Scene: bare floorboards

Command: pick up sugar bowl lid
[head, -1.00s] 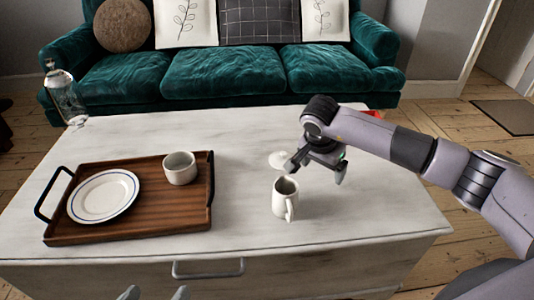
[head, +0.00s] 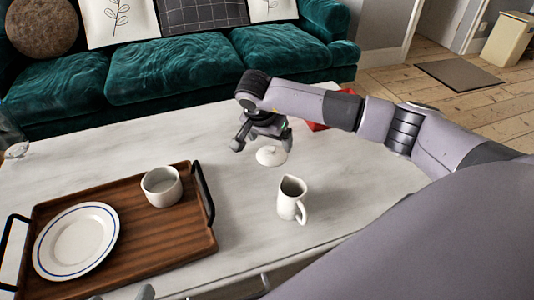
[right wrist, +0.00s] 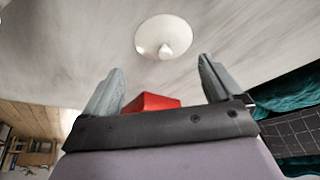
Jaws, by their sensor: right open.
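The sugar bowl lid (head: 271,156) is a white, shallow dome with a knob, lying on the pale table. In the right wrist view the lid (right wrist: 163,36) is beyond the fingertips, roughly centred between them and touching neither. My right gripper (head: 262,144) is open and empty, close above and behind the lid in the head view. A white handleless bowl (head: 161,187) stands on the wooden tray. Only grey tips of my left gripper (head: 122,294) show at the bottom edge; its jaw state is unclear.
A white jug (head: 291,200) stands in front of the lid. A red object (head: 318,126) sits behind my right arm. The wooden tray (head: 170,240) at left carries a blue-rimmed plate (head: 76,240). A green sofa (head: 180,68) stands behind the table.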

